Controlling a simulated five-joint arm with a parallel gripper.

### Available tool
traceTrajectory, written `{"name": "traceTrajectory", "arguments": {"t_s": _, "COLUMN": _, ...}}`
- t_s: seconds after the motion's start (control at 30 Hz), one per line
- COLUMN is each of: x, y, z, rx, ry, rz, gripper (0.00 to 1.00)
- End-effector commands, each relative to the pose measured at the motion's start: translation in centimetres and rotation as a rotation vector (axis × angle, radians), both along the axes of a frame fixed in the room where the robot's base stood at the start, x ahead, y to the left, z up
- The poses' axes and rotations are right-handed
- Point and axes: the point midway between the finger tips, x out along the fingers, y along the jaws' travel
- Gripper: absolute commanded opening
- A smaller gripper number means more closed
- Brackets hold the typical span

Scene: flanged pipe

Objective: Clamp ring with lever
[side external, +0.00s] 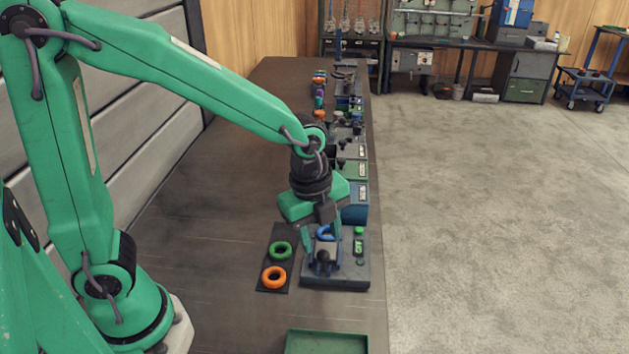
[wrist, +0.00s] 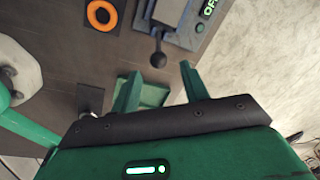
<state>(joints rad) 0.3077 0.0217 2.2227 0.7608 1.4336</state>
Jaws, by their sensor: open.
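A blue ring (side external: 319,232) is at the clamp fixture, partly hidden behind my gripper. The fixture's grey base plate (side external: 356,276) carries a lever with a black knob (side external: 323,257), which also shows in the wrist view (wrist: 158,60). A green ring (side external: 280,257) and an orange ring (side external: 274,286) lie on a dark mat left of the fixture. My gripper (side external: 322,238) is open over the fixture.
A green tray (side external: 326,343) lies on the bench at the front and shows beyond the fingers in the wrist view (wrist: 154,94). A small green-lit unit (side external: 358,244) stands on the base plate. Several boxes line the bench's right edge behind. The bench left of the mat is clear.

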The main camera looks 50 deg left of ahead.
Motion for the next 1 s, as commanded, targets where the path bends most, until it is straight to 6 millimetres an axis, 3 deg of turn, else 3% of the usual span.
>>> {"name": "traceTrajectory", "arguments": {"t_s": 0.5, "x": -0.2, "y": -0.5, "z": 1.3, "rx": -0.030, "ry": 0.045, "rz": 0.341, "gripper": 0.45}}
{"name": "traceTrajectory", "arguments": {"t_s": 0.77, "x": -0.2, "y": -0.5, "z": 1.4, "rx": -0.031, "ry": 0.050, "rz": 0.370, "gripper": 0.45}}
{"name": "traceTrajectory", "arguments": {"t_s": 1.0, "x": -0.1, "y": -0.4, "z": 0.1, "rx": -0.030, "ry": 0.052, "rz": 0.370, "gripper": 0.45}}
